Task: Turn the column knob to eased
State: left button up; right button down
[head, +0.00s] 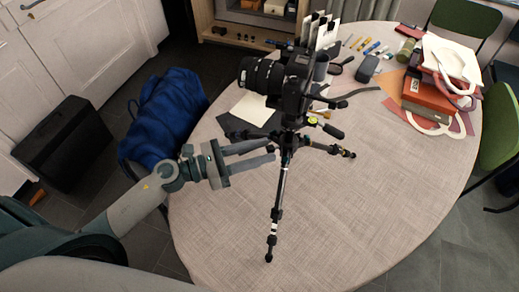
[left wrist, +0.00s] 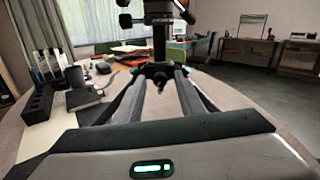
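A black tripod (head: 277,195) stands on the round table with a camera (head: 262,75) on top. Its hub (head: 288,140), where the legs meet, is level with my left gripper (head: 272,149). That gripper comes from the left with its two fingers apart and nothing held. In the left wrist view, the dark hub and a small knob-like part (left wrist: 160,86) show between the open fingers (left wrist: 160,76). Whether the fingers touch it, I cannot tell. This part may be the column knob; its setting is not readable. My right gripper is out of view.
The table (head: 350,210) is bare at the front. Pens, a dark case (head: 367,68) and a stack of books and bags (head: 440,90) lie toward the back and right. A black block with slots (left wrist: 38,104) stands at left in the wrist view. Green chairs (head: 500,125) stand at right.

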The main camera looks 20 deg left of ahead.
pick_arm(q)
grip_shut()
jog(key=shift+n, duration=0.3)
jog(key=n+p, duration=0.7)
jog(key=n, duration=1)
jog(key=shift+p, duration=0.3)
jog(key=shift+f, duration=0.1)
grip_release()
